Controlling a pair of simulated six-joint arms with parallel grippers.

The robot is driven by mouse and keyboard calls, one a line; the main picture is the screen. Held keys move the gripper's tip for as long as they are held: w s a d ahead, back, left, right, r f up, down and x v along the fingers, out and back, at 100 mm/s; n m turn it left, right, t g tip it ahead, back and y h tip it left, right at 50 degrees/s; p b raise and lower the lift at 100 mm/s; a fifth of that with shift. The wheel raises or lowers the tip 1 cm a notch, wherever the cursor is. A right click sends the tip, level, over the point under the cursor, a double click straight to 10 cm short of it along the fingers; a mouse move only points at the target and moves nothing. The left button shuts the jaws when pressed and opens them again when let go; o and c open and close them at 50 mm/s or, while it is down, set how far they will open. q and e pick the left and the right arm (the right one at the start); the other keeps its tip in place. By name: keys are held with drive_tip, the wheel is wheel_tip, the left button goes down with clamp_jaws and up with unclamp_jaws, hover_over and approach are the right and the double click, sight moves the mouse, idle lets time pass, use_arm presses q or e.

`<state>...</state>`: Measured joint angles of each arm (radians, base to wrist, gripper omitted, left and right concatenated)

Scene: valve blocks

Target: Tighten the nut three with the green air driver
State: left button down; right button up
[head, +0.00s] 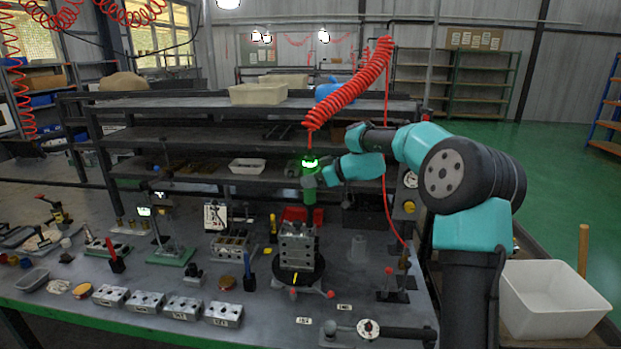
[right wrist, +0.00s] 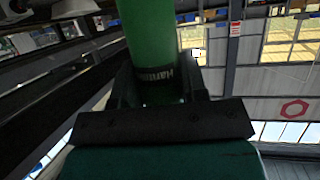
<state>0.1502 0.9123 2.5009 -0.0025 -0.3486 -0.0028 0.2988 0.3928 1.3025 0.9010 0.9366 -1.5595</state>
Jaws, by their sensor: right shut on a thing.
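The green air driver (head: 309,188) hangs upright at the end of a red coiled hose, above the middle of the bench. My right gripper (head: 311,181) is shut on it. In the right wrist view the driver's green body (right wrist: 150,35) stands between the fingers of my right gripper (right wrist: 160,90). My left gripper is not in view.
Several small metal blocks (head: 183,307) line the bench's front edge. The red coiled hose (head: 350,85) runs up right. A white bin (head: 553,298) stands at right.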

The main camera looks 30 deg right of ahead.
sight(310, 161)
drive_tip(key=shift+f, duration=1.65)
idle(4.1)
drive_tip(key=shift+r, duration=0.2)
drive_tip(key=shift+r, duration=0.6)
drive_tip(key=shift+r, duration=3.55)
